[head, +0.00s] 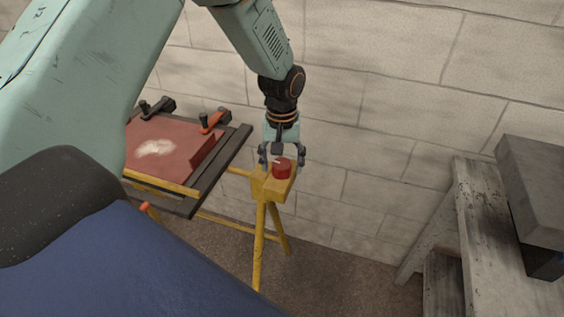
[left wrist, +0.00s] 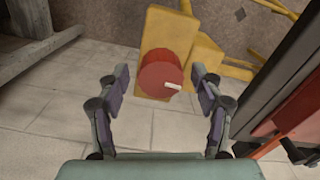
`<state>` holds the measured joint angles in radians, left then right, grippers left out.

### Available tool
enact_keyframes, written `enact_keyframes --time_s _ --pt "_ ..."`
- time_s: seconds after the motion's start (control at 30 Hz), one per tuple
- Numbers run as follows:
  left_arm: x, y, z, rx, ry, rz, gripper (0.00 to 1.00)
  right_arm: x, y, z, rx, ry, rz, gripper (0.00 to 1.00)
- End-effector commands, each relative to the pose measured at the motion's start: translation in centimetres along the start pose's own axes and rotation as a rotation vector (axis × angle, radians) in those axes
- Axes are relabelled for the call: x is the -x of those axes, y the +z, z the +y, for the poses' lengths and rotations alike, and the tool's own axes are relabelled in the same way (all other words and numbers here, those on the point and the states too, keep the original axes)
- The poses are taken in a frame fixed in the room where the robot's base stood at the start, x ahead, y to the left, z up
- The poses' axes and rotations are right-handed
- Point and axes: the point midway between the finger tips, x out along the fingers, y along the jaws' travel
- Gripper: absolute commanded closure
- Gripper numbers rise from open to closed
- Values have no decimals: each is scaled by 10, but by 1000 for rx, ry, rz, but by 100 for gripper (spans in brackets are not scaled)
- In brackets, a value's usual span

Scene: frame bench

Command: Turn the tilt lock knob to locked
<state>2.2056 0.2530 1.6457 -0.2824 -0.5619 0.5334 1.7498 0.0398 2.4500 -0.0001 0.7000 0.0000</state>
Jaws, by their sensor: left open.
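The tilt lock knob (head: 282,169) is a red round knob on the yellow end bracket of the frame bench (head: 262,184). In the left wrist view the red knob (left wrist: 160,75) carries a short white mark toward its lower right edge. My left gripper (head: 282,162) is open, pointing down at the knob. In the left wrist view its fingers (left wrist: 163,78) stand apart on both sides of the knob, with a gap on each side. No lock label is readable. My right gripper is not in view.
A reddish panel (head: 165,150) lies on the bench's dark rails, with an orange-handled clamp (head: 212,121) at its back. A block wall (head: 400,100) stands close behind. A worn wooden table (head: 485,215) with a grey box (head: 535,190) stands at the right.

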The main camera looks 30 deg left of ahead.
Motion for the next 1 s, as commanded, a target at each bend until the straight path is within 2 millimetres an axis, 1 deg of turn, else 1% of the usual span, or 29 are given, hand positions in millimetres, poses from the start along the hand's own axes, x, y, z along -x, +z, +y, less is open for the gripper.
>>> enact_keyframes --time_s 0.07,0.1,0.7,1.0 --pt "0 0 0 -1 0 0 34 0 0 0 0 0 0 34" --pt "0 0 0 -1 0 0 36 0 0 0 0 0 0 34" --pt "0 0 0 1 -1 -2 87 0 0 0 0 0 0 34" --pt "0 1 0 -35 -2 -4 88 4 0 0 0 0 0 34"
